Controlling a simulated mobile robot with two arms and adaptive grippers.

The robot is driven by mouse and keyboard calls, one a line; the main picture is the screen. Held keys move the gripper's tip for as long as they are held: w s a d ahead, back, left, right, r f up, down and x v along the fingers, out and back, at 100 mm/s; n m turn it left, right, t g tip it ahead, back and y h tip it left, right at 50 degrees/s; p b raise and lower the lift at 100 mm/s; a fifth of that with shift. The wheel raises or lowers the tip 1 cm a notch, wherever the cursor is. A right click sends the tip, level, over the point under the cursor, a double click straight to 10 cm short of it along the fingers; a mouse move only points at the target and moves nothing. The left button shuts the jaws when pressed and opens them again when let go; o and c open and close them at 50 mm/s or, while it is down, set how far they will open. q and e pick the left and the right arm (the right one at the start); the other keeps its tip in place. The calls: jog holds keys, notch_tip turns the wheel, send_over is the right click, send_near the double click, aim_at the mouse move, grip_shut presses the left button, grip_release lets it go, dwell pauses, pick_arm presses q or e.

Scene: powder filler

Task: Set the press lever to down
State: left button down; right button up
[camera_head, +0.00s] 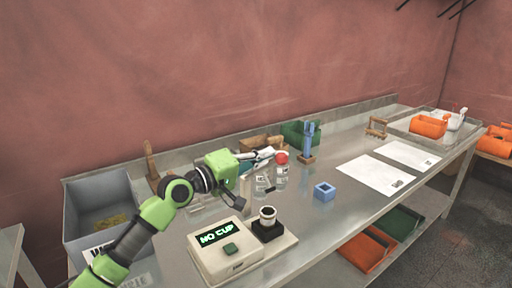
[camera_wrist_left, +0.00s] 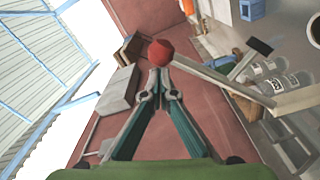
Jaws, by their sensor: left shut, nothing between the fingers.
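The press lever's red ball knob (camera_head: 282,157) sits just right of my left gripper (camera_head: 266,154) in the head view. In the left wrist view, the knob (camera_wrist_left: 160,52) lies straight beyond the tips of my left gripper (camera_wrist_left: 160,78), close to them; I cannot tell if they touch. The pale lever bar (camera_wrist_left: 222,82) runs from the knob down to the right. My left gripper is shut and holds nothing. In the head view, the gripper hides much of the lever and press. My right gripper is out of view.
A scale-like device (camera_head: 228,252) reading "NO CUP" and a dark-based cup holder (camera_head: 268,226) stand in front. Clear jars (camera_head: 281,176) stand below the knob. A blue stand (camera_head: 308,142), blue block (camera_head: 324,191) and grey bin (camera_head: 75,229) are nearby. Papers (camera_head: 376,174) lie right.

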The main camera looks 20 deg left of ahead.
pick_arm(q)
jog(key=s+d+f+m+b, duration=0.2)
jog(key=d+f+m+b, duration=0.1)
jog(key=f, duration=0.5)
jog(key=s+d+f+m+b, duration=0.2)
jog(key=d+f+m+b, duration=0.1)
jog(key=f+m+b, duration=0.3)
notch_tip(320, 180, down, 2)
jog(key=b, duration=0.2)
jog(key=shift+s+h+b, duration=0.25)
jog(key=shift+h+b, duration=0.05)
jog(key=shift+h, duration=0.1)
jog(key=shift+f, duration=0.1)
